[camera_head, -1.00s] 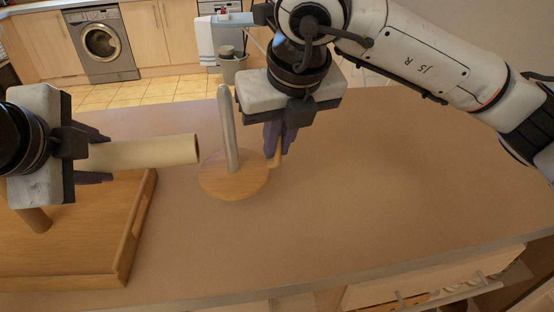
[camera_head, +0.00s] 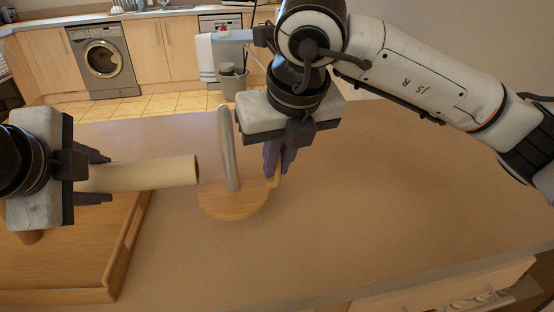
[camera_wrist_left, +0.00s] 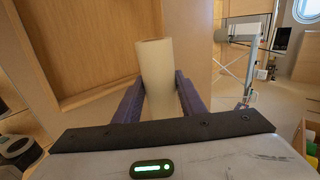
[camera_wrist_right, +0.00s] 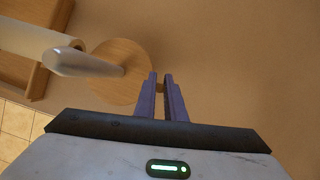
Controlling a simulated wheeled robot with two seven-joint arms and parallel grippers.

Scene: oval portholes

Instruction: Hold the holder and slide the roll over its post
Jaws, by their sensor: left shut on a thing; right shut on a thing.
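The holder's round wooden base (camera_head: 232,205) stands on the table, with its upright grey post (camera_head: 229,150) rising from it; both also show in the right wrist view, the base (camera_wrist_right: 118,84) and the post (camera_wrist_right: 80,63). My right gripper (camera_head: 275,175) is shut on the small wooden handle at the base's right side. My left gripper (camera_head: 98,178) is shut on the cream roll (camera_head: 150,173), which lies about horizontal with its open end toward the post. The roll is left of the post and apart from it. In the left wrist view the roll (camera_wrist_left: 157,80) sits between the fingers.
A wooden tray (camera_head: 128,245) lies at the left of the table, under my left gripper. The table's right side (camera_head: 400,190) is clear. A washing machine (camera_head: 103,62) and cupboards stand far behind.

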